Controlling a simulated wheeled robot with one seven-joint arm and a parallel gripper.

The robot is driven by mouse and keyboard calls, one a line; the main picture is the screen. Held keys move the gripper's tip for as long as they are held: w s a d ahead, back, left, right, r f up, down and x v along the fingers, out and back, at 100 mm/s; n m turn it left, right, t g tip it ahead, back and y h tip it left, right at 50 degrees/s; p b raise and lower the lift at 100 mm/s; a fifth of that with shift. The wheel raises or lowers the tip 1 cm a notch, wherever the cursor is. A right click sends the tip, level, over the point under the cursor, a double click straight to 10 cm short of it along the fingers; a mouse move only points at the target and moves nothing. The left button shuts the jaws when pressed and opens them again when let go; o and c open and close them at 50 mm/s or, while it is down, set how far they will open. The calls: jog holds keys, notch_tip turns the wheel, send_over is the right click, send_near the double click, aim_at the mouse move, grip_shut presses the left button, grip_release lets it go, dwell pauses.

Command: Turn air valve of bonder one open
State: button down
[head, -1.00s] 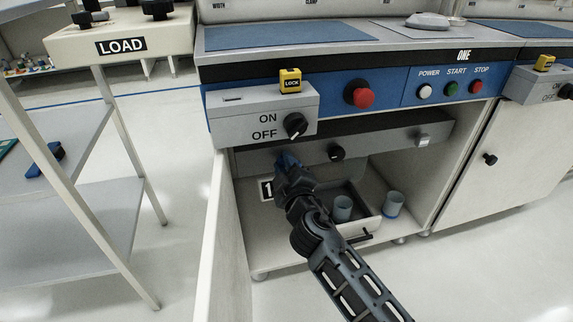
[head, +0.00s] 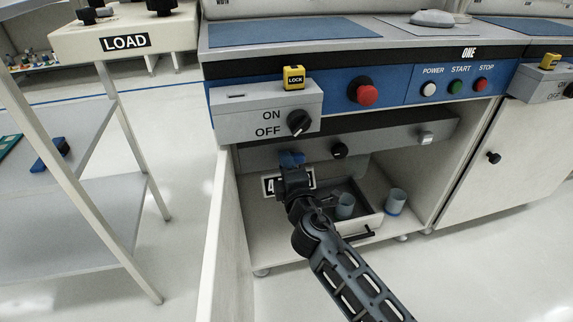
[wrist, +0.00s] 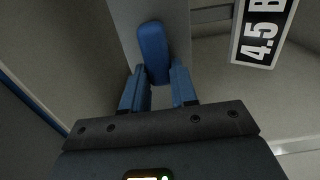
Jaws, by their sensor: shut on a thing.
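Bonder one (head: 468,54) stands ahead, with its lower cabinet open. The blue air valve handle (head: 291,158) shows at the left of the grey bar under the ON/OFF box. In the wrist view the blue handle (wrist: 153,48) runs up from between the two fingers, in front of a grey surface. My gripper (wrist: 158,82) is shut on this handle. In the head view my gripper (head: 290,172) is just below the handle, and my wrist partly hides it and the label behind.
Below are a pulled-out drawer (head: 366,228) and cups (head: 396,200).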

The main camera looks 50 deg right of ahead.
jog(key=shift+a+f, duration=0.1)
dwell(0.3)
jog(key=c, duration=0.9)
grip_release()
jog(key=shift+v, duration=3.9)
